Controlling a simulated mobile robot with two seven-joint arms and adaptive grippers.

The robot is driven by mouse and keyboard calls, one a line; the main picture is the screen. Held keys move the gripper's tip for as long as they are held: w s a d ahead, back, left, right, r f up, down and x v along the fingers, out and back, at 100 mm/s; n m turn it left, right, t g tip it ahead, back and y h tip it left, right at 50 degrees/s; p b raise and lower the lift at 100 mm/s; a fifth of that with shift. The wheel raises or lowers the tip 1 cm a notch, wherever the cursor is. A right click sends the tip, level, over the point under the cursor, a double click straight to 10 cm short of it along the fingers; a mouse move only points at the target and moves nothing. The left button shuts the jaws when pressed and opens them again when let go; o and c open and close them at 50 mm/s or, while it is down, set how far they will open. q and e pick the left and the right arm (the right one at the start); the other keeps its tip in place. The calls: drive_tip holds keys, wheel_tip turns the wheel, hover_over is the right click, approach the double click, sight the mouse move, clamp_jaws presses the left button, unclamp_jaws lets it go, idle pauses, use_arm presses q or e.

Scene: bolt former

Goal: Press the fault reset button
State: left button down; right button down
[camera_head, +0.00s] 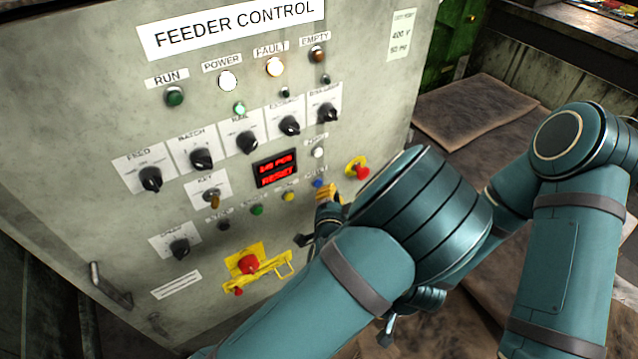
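The feeder control panel (110,120) fills the left and middle of the view. A blue button (318,183) sits at the right end of its lower button row; the small label above it is too blurred to read surely. A gripper, seemingly my left (322,214), is at the panel just below the blue button, with dark and yellow parts showing. My teal arm hides most of it, so its opening and any contact are unclear. My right arm bends in from the right; I cannot make out its gripper.
A red emergency button (361,171) on a yellow base is close right of the blue button. A yellow button (288,196) and a green button (257,209) are to its left. A red switch (248,264) with a yellow guard sits lower. Brown mats (480,105) lie to the right.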

use_arm(q)
drive_tip(key=shift+w+a, duration=0.1)
idle(0.7)
drive_tip(key=shift+w+a, duration=0.15)
drive_tip(key=shift+w, duration=0.1)
drive_tip(key=shift+w+a, duration=0.3)
drive_tip(key=shift+w, duration=0.05)
idle(0.9)
drive_tip(key=shift+s+d, duration=0.5)
drive_tip(key=shift+s, duration=0.2)
drive_tip(key=s+d, duration=0.1)
drive_tip(key=s, duration=0.1)
drive_tip(key=s+d, duration=0.2)
idle(0.7)
drive_tip(key=shift+s+f, duration=0.1)
idle(0.6)
